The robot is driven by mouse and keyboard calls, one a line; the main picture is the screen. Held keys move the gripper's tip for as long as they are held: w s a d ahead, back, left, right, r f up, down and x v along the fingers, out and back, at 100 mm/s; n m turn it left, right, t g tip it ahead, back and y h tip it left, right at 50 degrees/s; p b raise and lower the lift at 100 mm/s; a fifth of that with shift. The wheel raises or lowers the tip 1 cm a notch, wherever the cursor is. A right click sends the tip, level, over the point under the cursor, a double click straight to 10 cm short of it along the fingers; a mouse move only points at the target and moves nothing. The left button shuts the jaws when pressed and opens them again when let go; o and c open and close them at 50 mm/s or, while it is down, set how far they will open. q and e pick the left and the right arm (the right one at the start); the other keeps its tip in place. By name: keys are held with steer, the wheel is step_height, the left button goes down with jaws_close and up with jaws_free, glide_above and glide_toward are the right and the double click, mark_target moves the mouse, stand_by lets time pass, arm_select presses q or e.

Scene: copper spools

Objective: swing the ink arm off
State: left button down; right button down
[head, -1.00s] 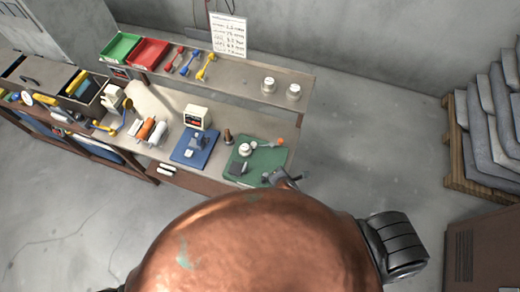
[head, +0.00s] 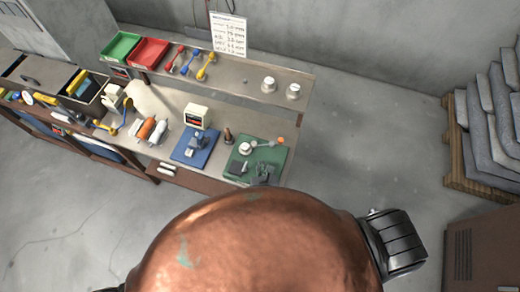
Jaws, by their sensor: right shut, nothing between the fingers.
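A device stands on the green mat (head: 283,158) at the right end of the workbench. It has a round white part (head: 245,148). A thin grey arm (head: 266,144), which looks like the ink arm, reaches right from it to an orange tip (head: 281,140) near the mat's far right edge. My right gripper (head: 266,170) is dark grey and shut with nothing in it. It is over the front of the mat, below the arm in the picture and seemingly apart from it. The copper dome in the foreground hides what lies behind the gripper. My left gripper is not in view.
A dark block (head: 237,168) lies on the mat, left of the gripper. A blue mat (head: 208,156) with a grey device and a small brown-topped piece (head: 228,135) stand to the left. Two white pots (head: 269,85) sit on the shelf behind. Floor right of the bench is clear.

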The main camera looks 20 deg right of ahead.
glide_toward(259, 146)
steer(key=f, duration=0.1)
steer(key=w+f, duration=0.1)
steer(key=f, duration=0.1)
steer(key=shift+w+d+f, duration=0.2)
steer(key=shift+d+f, duration=0.05)
steer(key=shift+w+d+f+p, duration=0.15)
steer(key=shift+w+p, duration=0.2)
steer(key=shift+w, duration=0.8)
steer(key=shift+w+d+f, duration=0.15)
steer(key=shift+w, duration=0.4)
